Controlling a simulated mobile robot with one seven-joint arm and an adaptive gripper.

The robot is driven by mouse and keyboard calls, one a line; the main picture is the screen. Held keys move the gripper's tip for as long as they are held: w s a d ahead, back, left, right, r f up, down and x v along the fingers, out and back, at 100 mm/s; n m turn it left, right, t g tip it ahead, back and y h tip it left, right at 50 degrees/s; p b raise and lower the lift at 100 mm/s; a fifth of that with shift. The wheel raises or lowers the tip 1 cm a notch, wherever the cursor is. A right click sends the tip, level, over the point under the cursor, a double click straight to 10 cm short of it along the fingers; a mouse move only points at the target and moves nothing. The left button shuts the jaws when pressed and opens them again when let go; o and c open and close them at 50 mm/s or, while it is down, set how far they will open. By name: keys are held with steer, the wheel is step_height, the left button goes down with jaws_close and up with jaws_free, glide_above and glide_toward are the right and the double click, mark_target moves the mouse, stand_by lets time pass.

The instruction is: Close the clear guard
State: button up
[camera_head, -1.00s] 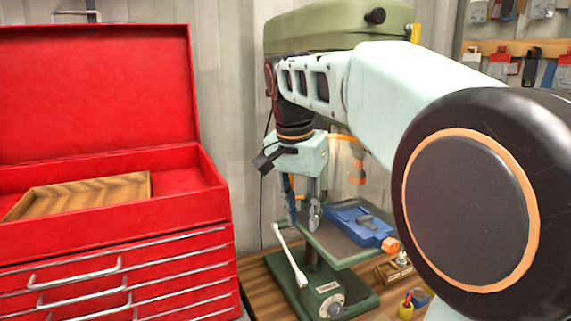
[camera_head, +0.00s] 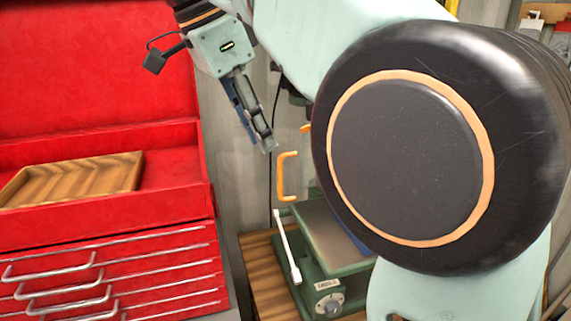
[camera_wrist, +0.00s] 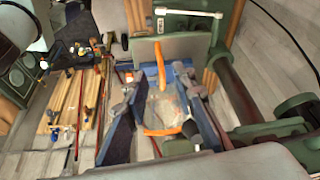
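The drill press (camera_head: 318,262) stands on the wooden bench, largely hidden behind my arm. The clear guard's orange handle (camera_head: 287,177) shows above the left side of the press table; its see-through panel is hard to make out there. In the wrist view the handle (camera_wrist: 160,65) and an orange edge strip (camera_wrist: 165,131) show between my fingers, with a faint clear panel (camera_wrist: 166,106). My gripper (camera_head: 264,142) is up and left of the handle, pointing down to the right and apart from it. In the wrist view its fingers (camera_wrist: 157,84) are spread, with nothing gripped.
A red tool chest (camera_head: 100,225) with an open lid and a wooden tray (camera_head: 80,178) stands close on the left. A blue vise, mostly hidden, sits on the press table (camera_head: 328,232).

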mark_target(280, 194)
steer(key=b+x, duration=0.1)
steer(key=x, duration=0.9)
steer(key=shift+d+f, duration=0.15)
steer(key=shift+f, duration=0.2)
jaws_close()
